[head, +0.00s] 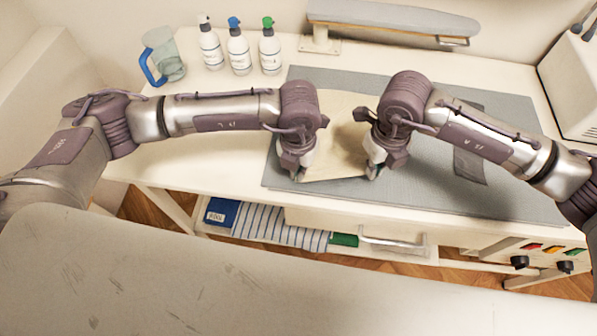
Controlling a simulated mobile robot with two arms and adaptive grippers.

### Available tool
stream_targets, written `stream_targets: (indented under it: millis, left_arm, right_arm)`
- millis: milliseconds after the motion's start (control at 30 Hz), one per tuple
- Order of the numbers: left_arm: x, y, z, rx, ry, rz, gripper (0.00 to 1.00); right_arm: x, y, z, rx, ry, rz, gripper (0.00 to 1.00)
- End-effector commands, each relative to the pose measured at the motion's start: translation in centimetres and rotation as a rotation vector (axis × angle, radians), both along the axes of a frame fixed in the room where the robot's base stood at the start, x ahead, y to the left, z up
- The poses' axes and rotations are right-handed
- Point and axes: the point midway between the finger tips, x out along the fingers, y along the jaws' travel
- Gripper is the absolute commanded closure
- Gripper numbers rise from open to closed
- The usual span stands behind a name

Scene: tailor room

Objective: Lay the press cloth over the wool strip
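The cream press cloth (338,145) is on the grey ironing mat (230,0) in the head view, between my two grippers.

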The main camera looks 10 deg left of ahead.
Motion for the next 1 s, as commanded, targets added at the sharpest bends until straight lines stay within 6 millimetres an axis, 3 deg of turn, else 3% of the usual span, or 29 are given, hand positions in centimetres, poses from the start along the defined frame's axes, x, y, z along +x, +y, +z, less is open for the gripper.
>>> stream_targets:
  millis: [300,533,700,933,1000]
  left_arm:
    - [0.1,-0.1,4.2,-0.003,-0.004,0.0,1.0]
    - [0.1,-0.1,4.5,-0.004,-0.003,0.0,1.0]
    - [0.1,-0.1,4.5,-0.004,-0.003,0.0,0.72]
    - [0.1,-0.1,4.5,-0.004,-0.003,-0.001,0.69]
    - [0.1,-0.1,4.5,-0.004,-0.003,-0.001,0.57]
  right_arm:
    - [0.0,0.0,0.0,-0.001,-0.001,0.0,1.0]
    - [0.0,0.0,0.0,0.0,0.0,0.0,1.0]
    - [0.0,0.0,0.0,0.0,0.0,0.0,1.0]
    - [0.0,0.0,0.0,0.0,0.0,0.0,1.0]
    - [0.0,0.0,0.0,0.0,0.0,0.0,1.0]
